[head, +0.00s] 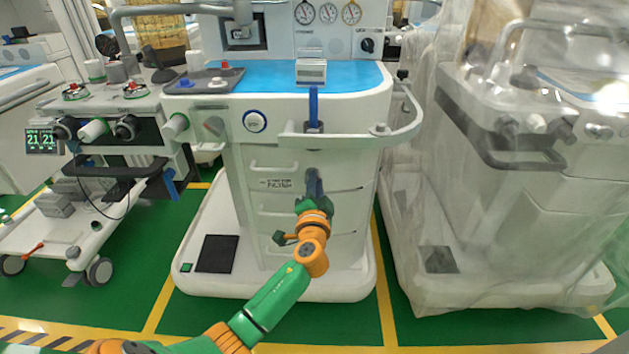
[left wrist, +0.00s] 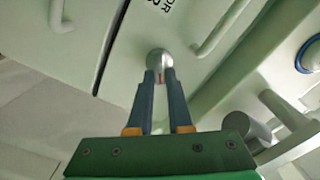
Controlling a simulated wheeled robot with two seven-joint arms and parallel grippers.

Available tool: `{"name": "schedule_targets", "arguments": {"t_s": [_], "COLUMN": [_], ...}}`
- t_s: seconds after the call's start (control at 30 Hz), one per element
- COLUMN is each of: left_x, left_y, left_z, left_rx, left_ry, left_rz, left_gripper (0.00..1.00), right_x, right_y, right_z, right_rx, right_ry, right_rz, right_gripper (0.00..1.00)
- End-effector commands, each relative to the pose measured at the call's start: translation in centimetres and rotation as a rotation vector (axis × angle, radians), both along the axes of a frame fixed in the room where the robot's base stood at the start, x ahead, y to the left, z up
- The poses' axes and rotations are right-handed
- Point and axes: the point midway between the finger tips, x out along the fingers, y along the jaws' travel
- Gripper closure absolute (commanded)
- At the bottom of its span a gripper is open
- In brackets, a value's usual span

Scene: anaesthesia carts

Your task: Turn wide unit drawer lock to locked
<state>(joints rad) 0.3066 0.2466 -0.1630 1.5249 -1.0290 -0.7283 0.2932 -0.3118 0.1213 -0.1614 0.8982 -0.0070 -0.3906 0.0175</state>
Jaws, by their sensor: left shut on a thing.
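The wide unit (head: 270,132) stands in the middle of the head view, with a stack of drawers in its front. My left gripper (head: 312,174) reaches up to the right part of the top drawer front and hides the lock there. In the left wrist view, my left gripper (left wrist: 160,82) is shut on a round, silvery lock knob (left wrist: 158,58) on the pale drawer front. A small red mark shows between the fingertips, below the knob. I cannot tell which way the lock points. My right gripper is not in view.
A grey rail (head: 408,128) curves round the unit's right front corner. Drawer handles (head: 275,166) sit left of my gripper. A plastic-covered cart (head: 500,190) stands at right, and another cart (head: 110,130) at left. Green floor is free in front.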

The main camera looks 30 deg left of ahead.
Motion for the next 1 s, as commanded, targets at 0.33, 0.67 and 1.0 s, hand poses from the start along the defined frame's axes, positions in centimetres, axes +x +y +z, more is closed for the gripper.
{"name": "schedule_targets", "arguments": {"t_s": [0.33,0.67,1.0], "left_x": [0.1,0.1,0.1], "left_y": [-0.2,-0.2,-0.2], "left_z": [-0.2,-0.4,-0.6], "left_rx": [0.265,0.453,0.537], "left_ry": [0.165,0.277,0.330], "left_rz": [-0.001,-0.001,-0.001], "left_gripper": [1.00,1.00,1.00], "right_x": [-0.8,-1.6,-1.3], "right_y": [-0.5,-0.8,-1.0], "right_z": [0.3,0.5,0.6], "right_rx": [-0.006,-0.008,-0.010], "right_ry": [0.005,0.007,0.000], "right_rz": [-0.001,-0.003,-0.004], "right_gripper": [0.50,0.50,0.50]}}
